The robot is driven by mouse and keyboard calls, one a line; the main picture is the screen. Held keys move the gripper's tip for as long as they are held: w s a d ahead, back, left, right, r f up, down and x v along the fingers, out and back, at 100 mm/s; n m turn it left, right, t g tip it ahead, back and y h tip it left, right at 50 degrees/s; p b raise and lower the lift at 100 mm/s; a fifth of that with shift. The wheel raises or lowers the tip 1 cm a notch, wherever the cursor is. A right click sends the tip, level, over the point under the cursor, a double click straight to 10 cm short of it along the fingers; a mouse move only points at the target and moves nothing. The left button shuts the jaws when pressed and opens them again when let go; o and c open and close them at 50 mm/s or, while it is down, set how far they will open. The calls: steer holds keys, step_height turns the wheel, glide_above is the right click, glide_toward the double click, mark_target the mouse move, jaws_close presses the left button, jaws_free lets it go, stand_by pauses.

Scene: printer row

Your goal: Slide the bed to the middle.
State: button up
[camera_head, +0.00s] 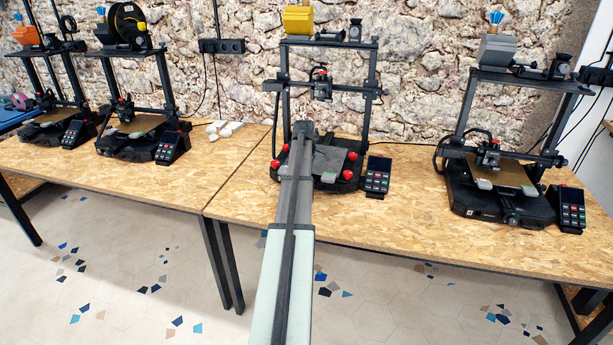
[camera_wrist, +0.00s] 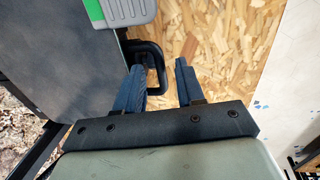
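In the head view the middle printer has a dark grey bed (camera_head: 328,160) with red knobs at its corners. My arm covers the bed's left part and hides my gripper there. In the wrist view the dark bed (camera_wrist: 65,62) fills the left side, with a grey clip and green patch (camera_wrist: 122,10) on it. A black loop handle (camera_wrist: 161,72) sticks out from its edge. My gripper (camera_wrist: 158,66) is open, with its two blue fingers apart. The handle's outer bar shows between the fingertips, close to the left finger. I cannot tell whether they touch.
A keypad box (camera_head: 377,177) stands right of the middle printer. Another printer (camera_head: 500,190) stands at the right, and more stand on the left table. White pieces (camera_head: 225,129) lie at the back left. The chipboard table (camera_head: 400,215) is bare in front.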

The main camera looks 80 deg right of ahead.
steer(key=shift+c, duration=0.5)
jaws_close()
